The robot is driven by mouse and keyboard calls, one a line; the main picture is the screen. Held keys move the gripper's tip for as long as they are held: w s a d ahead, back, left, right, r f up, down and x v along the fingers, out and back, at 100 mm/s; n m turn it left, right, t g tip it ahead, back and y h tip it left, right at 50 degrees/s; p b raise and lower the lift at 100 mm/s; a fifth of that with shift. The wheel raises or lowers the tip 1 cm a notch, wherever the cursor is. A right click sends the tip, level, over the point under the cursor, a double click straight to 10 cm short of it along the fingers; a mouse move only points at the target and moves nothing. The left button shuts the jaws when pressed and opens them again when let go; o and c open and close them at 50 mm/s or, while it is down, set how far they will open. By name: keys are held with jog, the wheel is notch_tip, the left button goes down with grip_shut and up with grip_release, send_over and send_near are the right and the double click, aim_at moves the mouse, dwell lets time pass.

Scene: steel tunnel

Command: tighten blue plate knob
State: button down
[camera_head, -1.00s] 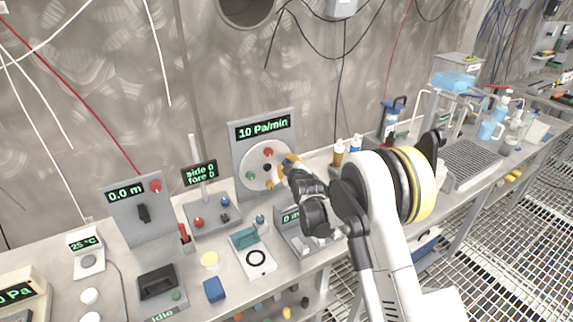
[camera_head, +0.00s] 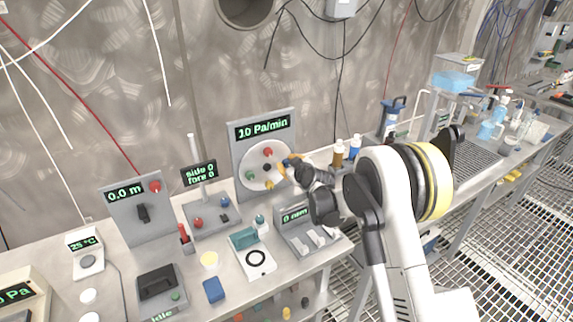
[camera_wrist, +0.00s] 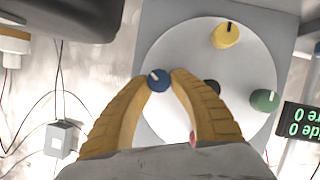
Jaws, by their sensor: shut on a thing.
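The round white plate (camera_head: 252,177) is on an upright grey panel (camera_head: 240,147) with a display reading 10 Pa/min. In the wrist view the plate (camera_wrist: 240,62) carries a blue knob (camera_wrist: 159,80) with a white mark near its edge, a yellow knob (camera_wrist: 225,35), a green knob (camera_wrist: 264,100) and a dark centre knob partly behind a finger. A red knob is mostly hidden there. My gripper (camera_wrist: 165,77) is shut on the blue knob, its yellow fingers on both sides of it. In the head view my gripper (camera_head: 284,167) is at the plate's right edge.
Small devices stand close below and left of the panel, including a box with a 0 mm-like display (camera_head: 294,214) and a white device with a black ring (camera_head: 256,259). Brown and blue bottles (camera_head: 338,154) stand right of the panel. The wall is behind.

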jog(key=m+g+y, duration=0.1)
jog(key=m, duration=0.1)
jog(key=m+y+b, duration=0.1)
jog(key=m, duration=0.1)
jog(key=shift+w+d+g+y, duration=0.2)
jog(key=shift+g+y, duration=0.1)
jog(key=shift+g, duration=0.1)
jog(key=m+g+y+b, duration=0.1)
jog(key=m, duration=0.2)
jog(key=shift+y, duration=0.4)
jog(key=shift+m, duration=0.3)
jog(key=c, duration=1.1)
grip_release()
jog(key=v, duration=1.2)
